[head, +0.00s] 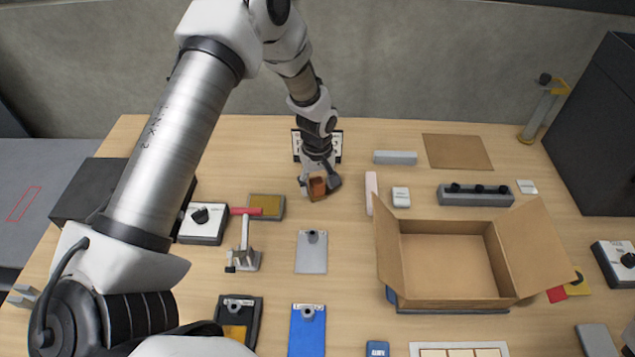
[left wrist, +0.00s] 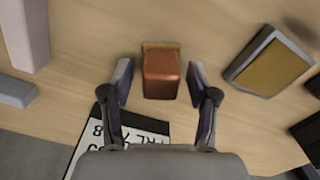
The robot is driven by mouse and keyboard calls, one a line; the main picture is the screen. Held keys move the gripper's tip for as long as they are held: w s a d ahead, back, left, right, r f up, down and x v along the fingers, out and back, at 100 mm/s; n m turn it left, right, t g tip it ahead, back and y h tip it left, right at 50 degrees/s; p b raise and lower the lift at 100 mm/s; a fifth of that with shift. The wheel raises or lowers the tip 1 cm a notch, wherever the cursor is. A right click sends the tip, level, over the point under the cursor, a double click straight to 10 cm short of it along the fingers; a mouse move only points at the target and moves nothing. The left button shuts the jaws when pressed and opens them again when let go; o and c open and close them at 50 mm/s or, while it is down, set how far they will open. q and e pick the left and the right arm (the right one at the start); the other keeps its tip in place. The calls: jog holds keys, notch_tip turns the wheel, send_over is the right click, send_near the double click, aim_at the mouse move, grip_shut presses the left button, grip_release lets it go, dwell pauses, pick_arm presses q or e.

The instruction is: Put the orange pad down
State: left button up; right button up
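The orange pad (head: 317,187) shows as an orange-brown block between the fingers of my left gripper (head: 320,184). In the left wrist view the pad (left wrist: 162,76) sits midway between the two fingertips of the left gripper (left wrist: 159,80), with a narrow gap visible on each side. The fingers are open and do not appear to touch it. A thin tan edge shows at the pad's far side. The pad appears to rest on or just above the wooden table (head: 345,215); its underside is hidden. My right gripper is not in view.
A black-and-white lettered board (head: 297,146) lies behind the gripper. A yellow-topped tray (head: 266,206) and a red-handled clamp (head: 243,240) are to the left. A pink block (head: 371,192) and an open cardboard box (head: 447,304) are to the right. A grey clipboard (head: 311,254) lies in front.

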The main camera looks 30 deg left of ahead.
aim_at(317, 182)
pick_arm(q)
notch_tip(317, 182, up, 12)
jog(key=b, duration=0.2)
jog(key=shift+r, duration=0.2)
jog(key=shift+f, duration=0.1)
dwell(0.3)
